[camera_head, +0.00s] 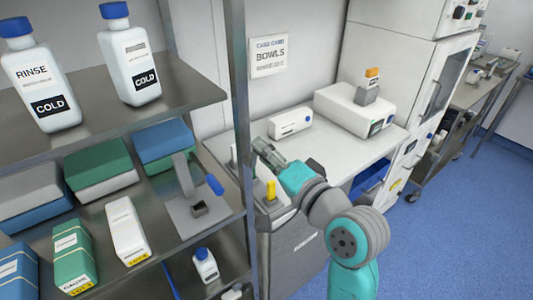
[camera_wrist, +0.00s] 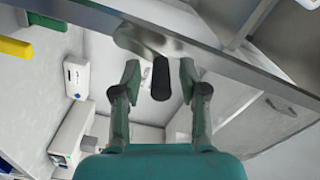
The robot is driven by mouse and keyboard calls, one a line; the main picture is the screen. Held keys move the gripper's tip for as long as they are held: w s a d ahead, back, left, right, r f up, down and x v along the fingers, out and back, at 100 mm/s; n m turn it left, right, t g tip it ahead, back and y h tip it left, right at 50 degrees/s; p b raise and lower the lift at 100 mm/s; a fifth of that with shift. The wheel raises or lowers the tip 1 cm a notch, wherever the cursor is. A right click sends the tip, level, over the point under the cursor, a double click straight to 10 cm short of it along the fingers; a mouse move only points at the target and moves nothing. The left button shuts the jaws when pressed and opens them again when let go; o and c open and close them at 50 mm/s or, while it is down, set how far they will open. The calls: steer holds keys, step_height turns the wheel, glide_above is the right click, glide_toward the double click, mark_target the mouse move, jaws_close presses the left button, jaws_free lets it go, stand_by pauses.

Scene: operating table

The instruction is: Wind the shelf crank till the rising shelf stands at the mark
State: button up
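In the wrist view a crank handle, a dark grip (camera_wrist: 160,82), hangs from a rounded metal crank arm (camera_wrist: 140,42) on a grey metal bar. My gripper (camera_wrist: 160,74) is open, with one finger on each side of the dark grip and a visible gap on both sides. In the head view my gripper (camera_head: 264,151) is beside the rack's front post, and the crank is hidden or too small to make out. A yellow piece (camera_wrist: 15,48) and a green piece (camera_wrist: 46,21) lie at the wrist view's upper left. I cannot tell which shelf rises or where its mark is.
A metal rack post (camera_head: 240,110) stands close to my gripper. The rack's upper shelf (camera_head: 190,92) carries white bottles; the lower one holds boxes and a blue-handled device (camera_head: 190,205). A white counter (camera_head: 340,150) with white devices stands behind my arm. Blue floor is open at right.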

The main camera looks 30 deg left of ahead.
steer(key=shift+d, duration=0.1)
steer(key=v, duration=1.1)
steer(key=shift+s+d, duration=0.15)
steer(key=shift+d, duration=0.25)
steer(key=w+a+n, duration=0.1)
steer(key=a+n, duration=0.2)
steer(key=n, duration=0.1)
steer(key=w+a+n, duration=0.1)
steer(key=a+n, duration=0.3)
steer(key=n, duration=0.1)
steer(key=w+a+n, duration=0.2)
steer(key=a+n, duration=0.2)
steer(key=n, duration=0.1)
steer(key=shift+w+r, duration=0.1)
stand_by(0.3)
jaws_close()
